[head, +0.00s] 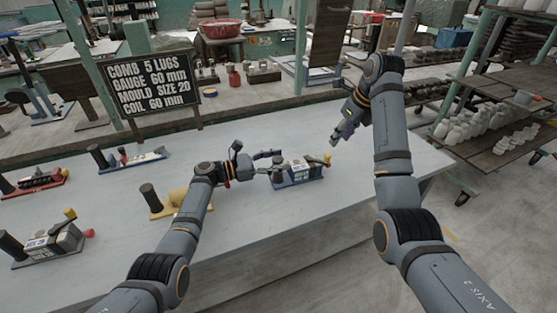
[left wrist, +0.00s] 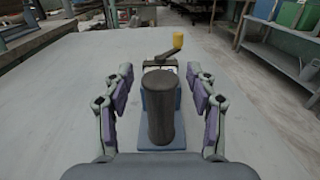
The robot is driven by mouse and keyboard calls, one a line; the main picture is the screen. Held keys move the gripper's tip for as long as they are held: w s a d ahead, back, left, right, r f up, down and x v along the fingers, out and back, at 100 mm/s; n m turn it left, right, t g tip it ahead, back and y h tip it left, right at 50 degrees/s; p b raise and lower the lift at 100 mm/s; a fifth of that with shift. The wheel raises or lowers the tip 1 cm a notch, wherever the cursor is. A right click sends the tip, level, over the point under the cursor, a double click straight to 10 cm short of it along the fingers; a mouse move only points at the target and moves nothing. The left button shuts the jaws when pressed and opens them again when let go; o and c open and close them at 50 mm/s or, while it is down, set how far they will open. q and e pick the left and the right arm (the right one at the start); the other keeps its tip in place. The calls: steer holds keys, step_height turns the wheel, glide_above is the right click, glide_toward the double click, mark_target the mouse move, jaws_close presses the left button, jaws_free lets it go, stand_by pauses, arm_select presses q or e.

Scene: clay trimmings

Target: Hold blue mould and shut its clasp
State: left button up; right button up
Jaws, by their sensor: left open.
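The blue mould (head: 300,183) stands on the table with a grey body and a blue base. Its dark upright post (left wrist: 161,105) is at the near end in the left wrist view, on the blue base (left wrist: 162,143). A lever with a yellow knob (left wrist: 178,40) rises at the far end; the knob also shows in the head view (head: 325,157). My left gripper (head: 268,163) is open, its fingers (left wrist: 160,100) on either side of the post with gaps showing. My right gripper (head: 342,132) is above the table, behind and right of the mould, apart from it; its opening is unclear.
Other moulds stand to the left: a red one (head: 38,182), a yellow one (head: 172,205), a grey one (head: 55,243) and another at the back (head: 130,160). A sign (head: 153,82) stands at the table's rear. The table (head: 260,225) is clear in front.

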arm_select(q)
steer(key=shift+w+d, duration=0.1)
steer(key=shift+d, duration=0.05)
jaws_close()
stand_by(0.4)
